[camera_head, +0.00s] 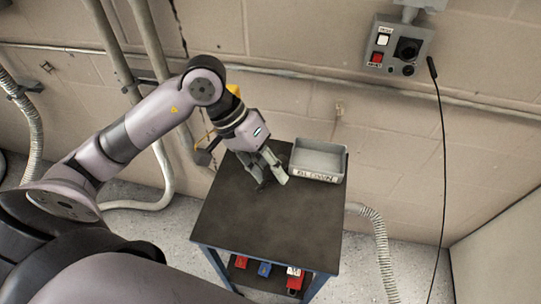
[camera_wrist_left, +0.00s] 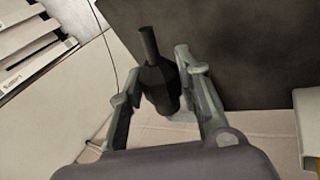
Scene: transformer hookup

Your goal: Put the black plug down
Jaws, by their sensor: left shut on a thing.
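My left gripper (camera_head: 268,173) points down over the far part of the dark cart top (camera_head: 265,222), left of the grey bin. In the left wrist view the left gripper (camera_wrist_left: 158,72) is shut on the black plug (camera_wrist_left: 160,82), which sits between the two fingers with its narrow end pointing away from the wrist. In the head view I cannot clearly tell the plug from the dark parts of the gripper. Whether the plug touches the cart top cannot be told. My right gripper is not in view.
A grey labelled bin (camera_head: 318,160) stands at the cart's far right corner. The near part of the top is clear. Red and blue items (camera_head: 264,269) lie on the lower shelf. A grey control box (camera_head: 397,48) is on the wall, with a black cable (camera_head: 442,150) hanging beside it.

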